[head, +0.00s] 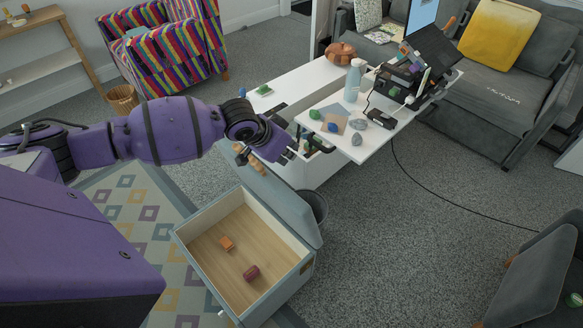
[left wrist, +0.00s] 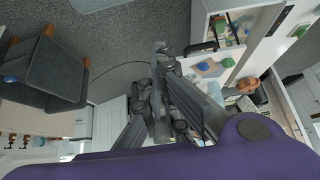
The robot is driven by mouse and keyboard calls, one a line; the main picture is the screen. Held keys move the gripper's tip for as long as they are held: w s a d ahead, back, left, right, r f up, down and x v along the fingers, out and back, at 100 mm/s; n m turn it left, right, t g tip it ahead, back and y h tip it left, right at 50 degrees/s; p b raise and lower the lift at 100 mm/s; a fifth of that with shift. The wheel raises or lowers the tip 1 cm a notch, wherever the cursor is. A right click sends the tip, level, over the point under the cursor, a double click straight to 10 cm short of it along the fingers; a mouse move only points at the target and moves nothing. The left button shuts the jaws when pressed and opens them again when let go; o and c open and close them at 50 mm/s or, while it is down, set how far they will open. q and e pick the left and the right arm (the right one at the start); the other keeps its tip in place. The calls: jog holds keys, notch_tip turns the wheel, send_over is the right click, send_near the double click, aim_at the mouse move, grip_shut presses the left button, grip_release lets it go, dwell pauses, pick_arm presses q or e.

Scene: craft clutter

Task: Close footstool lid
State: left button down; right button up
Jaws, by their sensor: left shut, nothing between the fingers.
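The footstool (head: 190,254) is a grey-blue box with a pale wooden inside, standing on the floor at the lower middle of the head view. Its padded grey lid (head: 284,200) is open, raised along the box's far right side. An orange piece (head: 226,243) and a dark red piece (head: 251,273) lie on the box's floor. My left gripper (head: 294,152) is shut and empty, beyond the lid's upper end and near the white table. I cannot tell whether it touches anything. In the left wrist view, its closed fingers (left wrist: 161,48) point up the picture. My right gripper is out of view.
The white table (head: 372,134) carries a bottle (head: 354,80), stones and dark equipment, close to my left gripper. A dark bin (head: 318,207) stands just behind the lid. A grey sofa (head: 480,95) is at the back right. Open carpet lies right of the footstool.

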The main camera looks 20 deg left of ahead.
pick_arm(q)
notch_tip(320, 180, down, 9)
jog(key=w, duration=0.1)
jog(key=shift+w+d, duration=0.2)
jog(key=shift+d, duration=0.15)
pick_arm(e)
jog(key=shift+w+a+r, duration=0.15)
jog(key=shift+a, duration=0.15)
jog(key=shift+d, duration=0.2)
